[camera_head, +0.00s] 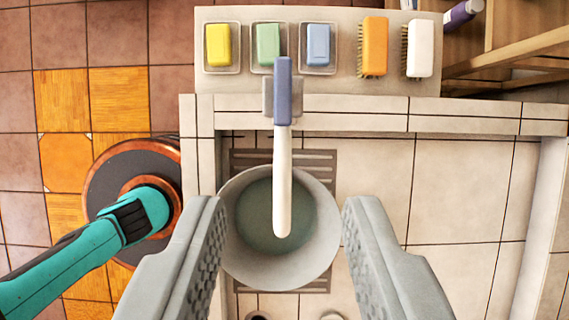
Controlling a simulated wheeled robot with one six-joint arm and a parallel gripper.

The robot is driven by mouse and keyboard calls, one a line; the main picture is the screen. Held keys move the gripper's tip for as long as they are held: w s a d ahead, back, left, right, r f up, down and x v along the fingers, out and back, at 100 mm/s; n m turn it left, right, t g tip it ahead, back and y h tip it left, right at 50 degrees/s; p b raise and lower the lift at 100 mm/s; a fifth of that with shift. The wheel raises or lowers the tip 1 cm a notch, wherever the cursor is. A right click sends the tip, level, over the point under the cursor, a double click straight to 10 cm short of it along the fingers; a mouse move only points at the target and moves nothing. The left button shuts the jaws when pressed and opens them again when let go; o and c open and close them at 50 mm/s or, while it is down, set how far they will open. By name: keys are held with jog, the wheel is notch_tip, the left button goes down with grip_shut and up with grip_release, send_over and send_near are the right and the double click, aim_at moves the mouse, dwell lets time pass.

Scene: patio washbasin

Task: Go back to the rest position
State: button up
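My gripper (283,235) is open and empty, its two grey fingers spread apart at the bottom of the view. Between and beyond the fingertips is a grey round bucket (329,255) holding greenish-grey water, standing on a slatted grate in the tiled basin. A tap lever with a blue handle (283,85) and a long white spout (284,180) reaches out above the bucket. The spout's tip hangs over the water. The fingers appear on either side of the bucket, and I cannot tell how far above it they are.
A ledge (345,85) behind the basin holds yellow, green and blue soaps (318,44) in dishes, plus an orange brush (374,46) and a white brush (419,48). A wooden rack (515,45) stands at upper right. A teal tool with a round disc (130,215) is at left. The basin's right side is clear.

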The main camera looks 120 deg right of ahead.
jog(key=s+a+f+m+t+h, duration=0.2)
jog(key=s+f+m+t, duration=0.3)
jog(key=s+f, duration=0.5)
jog(key=s+a+f+m+t+h, duration=0.1)
jog(key=s+a+f+m+t, duration=0.3)
jog(key=s+f+t, duration=0.5)
jog(key=s+f+m, duration=0.2)
jog(key=s, duration=0.6)
jog(key=shift+t+h, duration=0.4)
jog(key=shift+d, duration=0.15)
